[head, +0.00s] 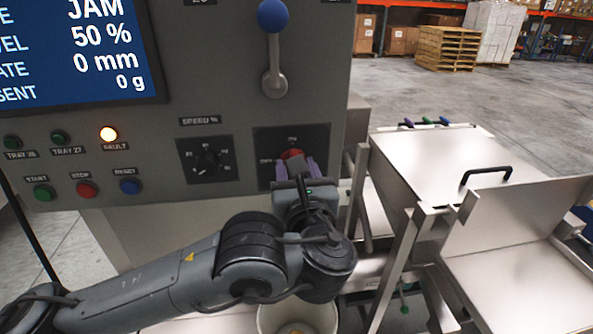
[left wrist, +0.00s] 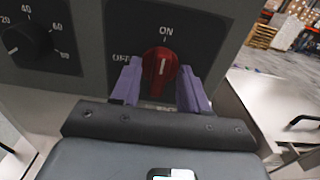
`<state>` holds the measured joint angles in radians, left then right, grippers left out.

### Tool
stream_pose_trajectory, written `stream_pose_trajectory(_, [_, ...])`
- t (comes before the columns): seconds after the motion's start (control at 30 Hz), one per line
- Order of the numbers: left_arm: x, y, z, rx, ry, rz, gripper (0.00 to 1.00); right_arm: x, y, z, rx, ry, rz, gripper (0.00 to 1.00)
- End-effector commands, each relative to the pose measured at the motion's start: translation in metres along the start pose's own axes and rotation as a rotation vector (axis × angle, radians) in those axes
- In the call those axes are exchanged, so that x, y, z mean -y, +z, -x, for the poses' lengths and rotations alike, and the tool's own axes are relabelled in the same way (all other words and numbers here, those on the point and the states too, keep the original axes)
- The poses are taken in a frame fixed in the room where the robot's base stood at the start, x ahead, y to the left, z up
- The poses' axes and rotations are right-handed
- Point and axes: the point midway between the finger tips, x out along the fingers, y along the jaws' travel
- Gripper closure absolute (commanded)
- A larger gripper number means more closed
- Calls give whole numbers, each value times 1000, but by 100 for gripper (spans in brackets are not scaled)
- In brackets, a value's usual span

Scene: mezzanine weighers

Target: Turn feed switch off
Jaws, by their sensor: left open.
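The feed switch is a red rotary knob (left wrist: 159,70) with a white pointer line on a dark plate (head: 318,141) at the lower right of the grey control panel. In the left wrist view its pointer is roughly upright, toward the ON mark, with OFF to the left. The knob also shows in the head view (head: 291,154), partly hidden by my fingers. My left gripper (left wrist: 162,88) is open, with its purple fingers on either side of the knob. It also shows in the head view (head: 295,170). I cannot tell whether the fingers touch the knob. My right gripper is not in view.
A speed dial (head: 207,160) sits left of the switch. START (head: 44,193), STOP (head: 87,189) and RESET (head: 130,186) buttons line the lower left. A blue-knobbed lever (head: 273,50) is above. The FAULT lamp (head: 108,134) glows. Steel trays (head: 440,160) stand right.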

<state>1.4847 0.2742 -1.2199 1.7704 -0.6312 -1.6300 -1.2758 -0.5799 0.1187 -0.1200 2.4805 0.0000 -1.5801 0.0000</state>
Motion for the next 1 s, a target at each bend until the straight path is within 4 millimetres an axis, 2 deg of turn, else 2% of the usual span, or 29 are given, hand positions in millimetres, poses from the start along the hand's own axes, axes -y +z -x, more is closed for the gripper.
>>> stream_pose_trajectory(0.07, [0, 0, 0, 0, 0, 0, 55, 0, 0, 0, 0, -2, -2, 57])
stream_pose_trajectory(0.3, [0, 0, 0, 0, 0, 0, 92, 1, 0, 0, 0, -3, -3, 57])
stream_pose_trajectory(0.37, [0, 0, 0, 0, 0, 0, 100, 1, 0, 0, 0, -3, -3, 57])
stream_pose_trajectory(0.67, [0, -2, 0, 0, 0, 17, 100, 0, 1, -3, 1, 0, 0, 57])
stream_pose_trajectory(1.0, [-1, -5, 0, 0, 0, 190, 100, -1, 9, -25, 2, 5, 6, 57])
